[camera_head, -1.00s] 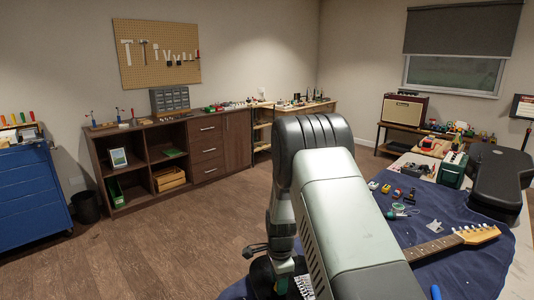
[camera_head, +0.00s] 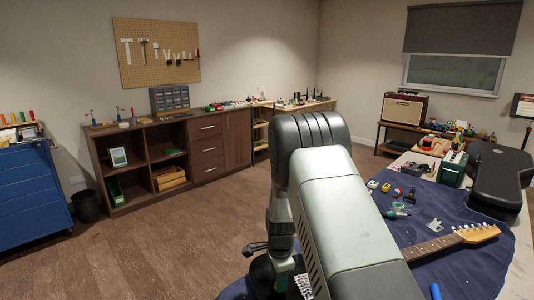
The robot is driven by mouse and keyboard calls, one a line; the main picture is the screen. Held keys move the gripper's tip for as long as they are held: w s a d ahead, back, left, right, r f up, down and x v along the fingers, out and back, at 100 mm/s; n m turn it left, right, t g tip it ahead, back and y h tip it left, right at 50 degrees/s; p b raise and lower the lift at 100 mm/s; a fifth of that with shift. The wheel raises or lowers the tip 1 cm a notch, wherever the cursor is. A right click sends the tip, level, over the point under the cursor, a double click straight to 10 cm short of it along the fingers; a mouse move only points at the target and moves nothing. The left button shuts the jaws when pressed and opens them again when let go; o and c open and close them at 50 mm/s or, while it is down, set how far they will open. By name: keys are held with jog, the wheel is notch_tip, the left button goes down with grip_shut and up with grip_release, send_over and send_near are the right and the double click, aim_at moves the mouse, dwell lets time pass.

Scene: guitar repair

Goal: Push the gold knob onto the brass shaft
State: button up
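The guitar neck and headstock (camera_head: 470,236) lie on the blue cloth (camera_head: 462,274) at the lower right. My own arm stands in front of the rest of the guitar and hides it. I cannot make out the gold knob or the brass shaft. The lower end of my arm shows dark parts at the bottom centre, partly behind my nearer arm link. My gripper's fingers cannot be made out there, nor whether they hold anything.
Small colored pedals (camera_head: 379,187), a green spool (camera_head: 398,206) and a clear piece (camera_head: 435,226) lie on the cloth. A black guitar case (camera_head: 500,175) and a green box (camera_head: 452,168) stand behind on the bench. A blue handle (camera_head: 435,291) lies near the front.

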grip_shut()
jog(key=shift+r, duration=0.15)
jog(key=shift+r, duration=2.85)
